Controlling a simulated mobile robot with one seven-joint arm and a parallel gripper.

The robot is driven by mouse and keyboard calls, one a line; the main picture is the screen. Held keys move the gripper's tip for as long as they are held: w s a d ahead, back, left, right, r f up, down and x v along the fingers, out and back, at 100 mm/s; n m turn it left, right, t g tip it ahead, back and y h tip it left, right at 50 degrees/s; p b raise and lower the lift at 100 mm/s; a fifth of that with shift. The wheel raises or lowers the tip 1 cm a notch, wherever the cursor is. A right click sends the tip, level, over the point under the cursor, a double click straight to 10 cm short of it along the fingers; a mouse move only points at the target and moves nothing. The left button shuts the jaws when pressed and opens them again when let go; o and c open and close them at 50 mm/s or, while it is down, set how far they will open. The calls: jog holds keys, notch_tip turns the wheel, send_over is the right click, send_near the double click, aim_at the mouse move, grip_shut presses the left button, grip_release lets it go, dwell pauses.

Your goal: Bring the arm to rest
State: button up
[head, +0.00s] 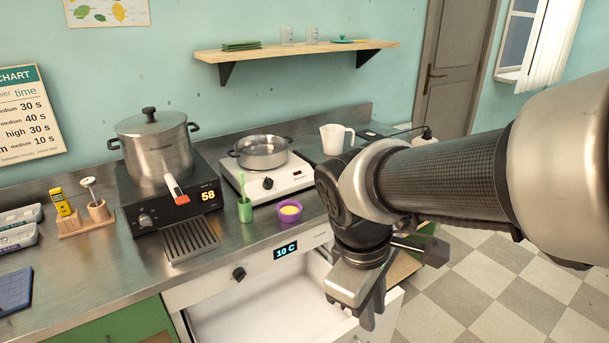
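My arm (440,185) reaches in from the right side of the head view, bent down at the wrist. My gripper (371,312) points downward at the front of the counter, over the right part of an open white drawer (250,318). I see nothing held in it. The fingers overlap from this angle, so I cannot tell whether they are open or shut. My arm hides part of the counter's right end and what lies behind it.
The steel counter (75,255) carries a lidded pot (155,150), a shallow pan (262,153) on a white hotplate (290,180), a white jug (334,139), a green cup (245,210) and a purple bowl (290,212). Open checkered floor (500,295) lies at right.

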jog(key=s+d+r+m+t+y+p, duration=0.1)
jog(key=r+m+p, duration=0.4)
jog(key=r, duration=0.6)
jog(key=s+d+r+m+t+y+p, duration=0.1)
jog(key=r+m+p, duration=0.4)
jog(key=r+p, duration=0.5)
notch_tip(320, 180, up, 2)
jog(key=shift+s+d+t, duration=0.3)
jog(key=shift+d+t, duration=0.45)
jog(key=shift+t, duration=0.35)
